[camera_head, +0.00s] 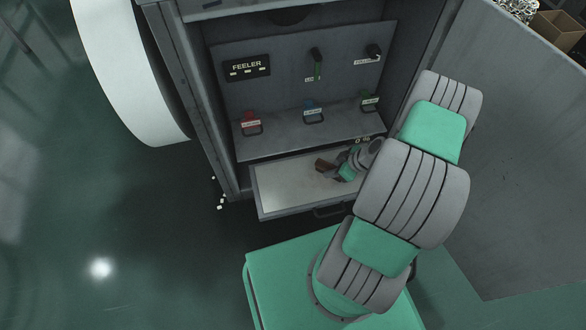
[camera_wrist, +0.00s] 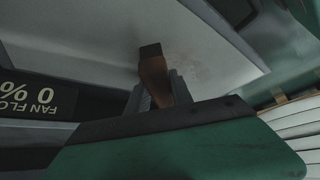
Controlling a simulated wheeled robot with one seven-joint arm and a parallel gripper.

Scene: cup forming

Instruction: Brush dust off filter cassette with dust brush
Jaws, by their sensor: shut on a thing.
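My gripper (camera_wrist: 162,90) is shut on the dust brush (camera_wrist: 154,72), which shows as a brown handle with a dark end. In the head view my gripper (camera_head: 340,167) is low over the open drawer (camera_head: 280,192), with the brown brush (camera_head: 325,165) at its tip. I cannot tell whether the brush touches the drawer's pale floor. A white ribbed panel with a tan edge (camera_wrist: 296,122), possibly the filter cassette, is at the right of the wrist view. It is cut off by the frame, and I cannot make it out in the head view.
The cabinet shelf (camera_head: 290,135) above the drawer holds red (camera_head: 251,122), blue (camera_head: 312,111) and green (camera_head: 369,100) tagged items. A FEELER panel (camera_head: 247,67) is on the back wall. A large grey panel (camera_head: 510,150) stands right. Small white bits (camera_head: 221,201) lie left of the drawer.

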